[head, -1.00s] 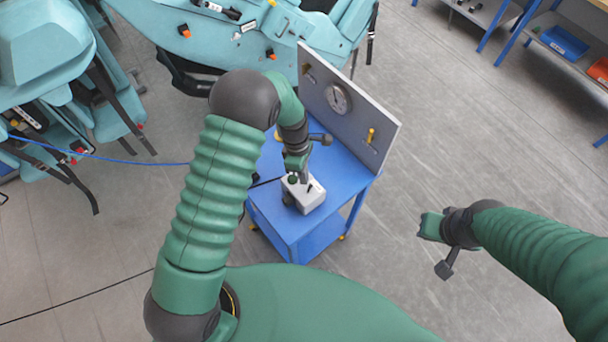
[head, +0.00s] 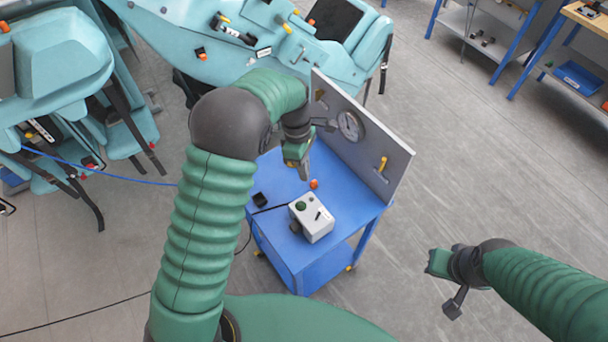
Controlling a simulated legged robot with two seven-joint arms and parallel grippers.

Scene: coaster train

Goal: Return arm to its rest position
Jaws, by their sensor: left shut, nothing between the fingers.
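My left gripper (head: 303,172) is shut and empty. It hangs above the blue cart (head: 274,176), behind the white control box and apart from it. My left arm comes in from the lower left and bends at a dark elbow. My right gripper (head: 430,264) is out over the bare floor at the right, clear of the cart; its fingers are too small to tell open from shut.
A white control box (head: 318,226) with a green button stands on the cart, with a cable leading left. An orange knob (head: 314,184) is near it. A grey panel with a gauge (head: 350,125) rises at the cart's back right. Teal coaster cars (head: 60,60) fill the left.

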